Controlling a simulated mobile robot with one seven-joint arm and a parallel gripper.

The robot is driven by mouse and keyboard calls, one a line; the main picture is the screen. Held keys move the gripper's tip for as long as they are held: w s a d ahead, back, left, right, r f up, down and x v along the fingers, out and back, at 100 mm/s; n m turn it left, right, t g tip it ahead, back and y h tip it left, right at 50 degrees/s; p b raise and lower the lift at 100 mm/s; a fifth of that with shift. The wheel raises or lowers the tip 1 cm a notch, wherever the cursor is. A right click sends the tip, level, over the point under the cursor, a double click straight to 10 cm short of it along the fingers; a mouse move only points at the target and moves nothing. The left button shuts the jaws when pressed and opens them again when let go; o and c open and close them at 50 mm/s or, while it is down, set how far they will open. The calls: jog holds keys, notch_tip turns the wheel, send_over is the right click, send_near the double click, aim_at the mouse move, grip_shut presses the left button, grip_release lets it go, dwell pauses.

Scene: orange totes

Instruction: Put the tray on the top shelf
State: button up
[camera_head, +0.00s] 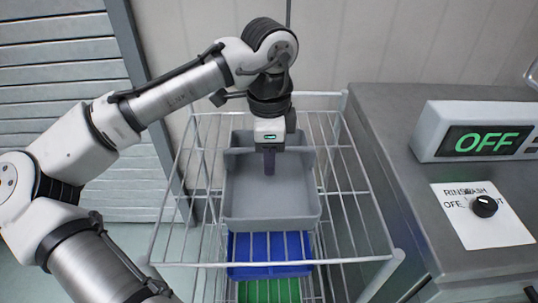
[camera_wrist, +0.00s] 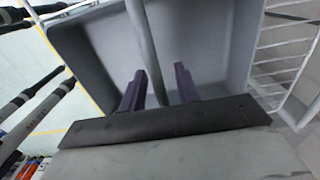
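The grey tray (camera_head: 245,205) is at the top level of the wire rack in the head view, level or nearly so; its underside contact with the wires is hidden. My gripper (camera_head: 269,172) points down into the tray. In the wrist view the tray's grey inside (camera_wrist: 205,45) fills the upper middle, with a narrow grey divider or bar across it. The two purple fingers of my gripper (camera_wrist: 160,88) stand apart, either side of the bar's lower end, with visible gaps. The top shelf (camera_head: 345,185) shows as white wires around the tray.
A blue tray (camera_head: 270,248) and a green one (camera_head: 268,291) lie on lower levels. A grey counter (camera_head: 400,130) with an "OFF" display unit (camera_head: 480,130) and a knob (camera_head: 485,206) stands close at the right. A wall is behind, and a slatted panel at left.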

notch_tip(320, 180, up, 12)
jog(key=shift+f, duration=0.2)
dwell(0.4)
